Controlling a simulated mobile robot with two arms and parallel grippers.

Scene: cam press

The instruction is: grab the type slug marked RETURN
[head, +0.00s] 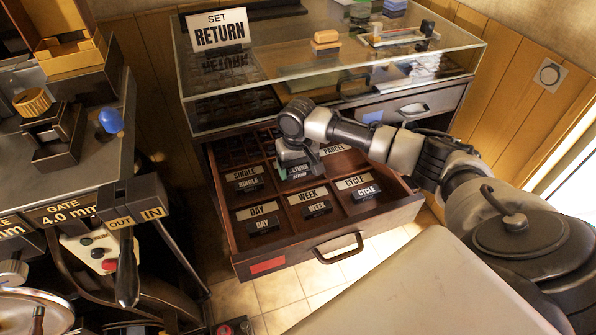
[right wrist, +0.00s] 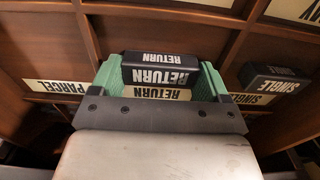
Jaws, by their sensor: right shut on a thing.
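The RETURN type slug (right wrist: 160,70) is a black block with white lettering, seen in the right wrist view between the green fingers of my right gripper (right wrist: 160,80). The gripper is shut on it, over the RETURN compartment, whose cream label (right wrist: 157,93) shows just below the slug. In the head view my right gripper (head: 297,170) reaches down into the middle compartment of the open drawer (head: 290,262), and the slug is mostly hidden there. I cannot tell whether the slug still touches the drawer floor. My left gripper is not in view.
Other slugs, SINGLE (head: 249,185), DAY (head: 263,225), WEEK (head: 317,209) and CYCLE (head: 365,193), sit in neighbouring compartments with wooden dividers. A glass-topped case (head: 330,95) with a SET RETURN sign (head: 218,30) stands behind and above the drawer. A press (head: 85,215) stands at left.

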